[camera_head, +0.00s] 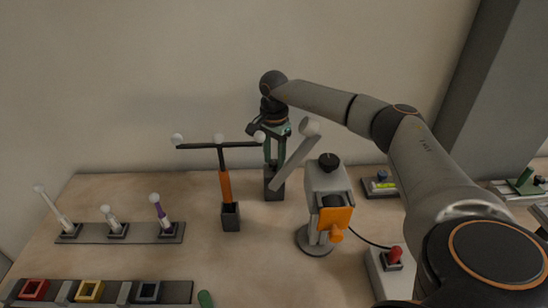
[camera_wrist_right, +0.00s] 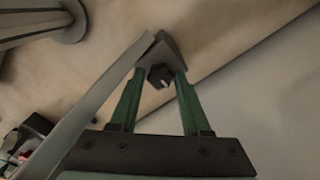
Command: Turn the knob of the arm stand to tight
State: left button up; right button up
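The arm stand (camera_head: 274,190) is a dark grey post behind the middle of the table, with a light grey arm (camera_head: 293,160) slanting up to the right. Its dark knob (camera_wrist_right: 160,77) with a small white mark shows in the right wrist view and is hidden in the head view. My right gripper (camera_head: 275,164) points down over the stand. It is open, with its green fingers (camera_wrist_right: 160,72) on either side of the knob and gaps visible at both sides. I cannot tell if the tips are level with the knob. My left gripper is not in view.
A T-shaped tool with an orange handle (camera_head: 225,187) stands close left of the arm stand. A grey device (camera_head: 322,180) with a black top knob and orange part stands close right. A rack (camera_head: 92,232) of white-topped pieces is further left. A red-knobbed box (camera_head: 380,262) is at right.

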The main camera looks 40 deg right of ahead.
grip_shut()
jog(key=shift+r+m, duration=0.1)
jog(key=shift+m, duration=0.2)
jog(key=m+p, duration=0.2)
jog(key=shift+r+m, duration=0.1)
jog(key=shift+m, duration=0.2)
jog(key=m+p, duration=0.2)
jog(key=m, duration=0.3)
jog(key=m+p, duration=0.2)
jog(key=m, duration=0.3)
jog(key=shift+m, duration=0.4)
jog(key=m, duration=0.2)
jog(key=shift+m, duration=0.3)
jog(key=shift+w+m, duration=0.1)
jog(key=shift+m, duration=1.5)
